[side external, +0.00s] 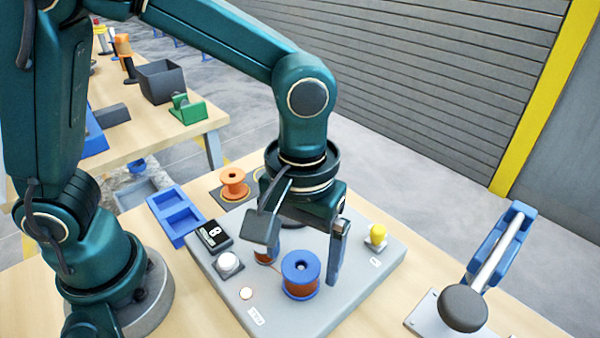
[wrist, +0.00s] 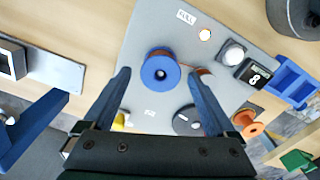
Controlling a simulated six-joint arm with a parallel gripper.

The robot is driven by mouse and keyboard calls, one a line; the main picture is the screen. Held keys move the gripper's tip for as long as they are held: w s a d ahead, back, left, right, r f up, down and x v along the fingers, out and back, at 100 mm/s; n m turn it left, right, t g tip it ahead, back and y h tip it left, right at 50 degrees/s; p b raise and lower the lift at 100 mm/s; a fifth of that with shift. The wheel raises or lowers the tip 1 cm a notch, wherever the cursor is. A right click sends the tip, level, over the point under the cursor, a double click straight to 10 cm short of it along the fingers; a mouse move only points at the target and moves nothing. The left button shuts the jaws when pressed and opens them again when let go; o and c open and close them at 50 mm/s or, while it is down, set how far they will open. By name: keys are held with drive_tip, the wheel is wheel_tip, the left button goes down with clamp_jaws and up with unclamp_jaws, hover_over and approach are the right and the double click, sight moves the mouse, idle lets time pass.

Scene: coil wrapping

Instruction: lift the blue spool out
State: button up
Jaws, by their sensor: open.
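The blue spool (side external: 300,275) stands upright on the grey panel, with blue flanges, a dark centre hole and copper-coloured winding. In the wrist view the blue spool (wrist: 160,72) shows near the centre, just beyond and between my fingertips, with a gap on either side. My gripper (wrist: 160,80) is open and empty, pointing down at the panel. In the side view one finger of my gripper (side external: 298,262) hangs right of the spool; the other is mostly hidden. I cannot tell the exact height of the fingertips against the spool.
The grey panel (side external: 225,285) carries a yellow knob (side external: 376,233), a white button (side external: 228,262), a counter reading 8 (side external: 213,236) and a black dial (wrist: 187,120). A copper-coloured part sits close to the spool. An orange spool (side external: 233,183) and blue tray (side external: 174,215) lie beyond.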

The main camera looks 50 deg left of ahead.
sight(302, 267)
drive_tip(key=shift+f, duration=1.65)
drive_tip(key=shift+c, duration=0.3)
clamp_jaws()
drive_tip(key=shift+r, duration=0.55)
drive_tip(key=r, duration=0.3)
drive_tip(key=shift+a+r, duration=0.2)
drive_tip(key=w+a+r, duration=0.1)
drive_tip(key=a+r, duration=0.5)
drive_tip(key=a, duration=0.5)
drive_tip(key=shift+w+a+r, duration=0.15)
drive_tip(key=shift+w+r, duration=0.15)
drive_tip(key=shift+w, duration=0.05)
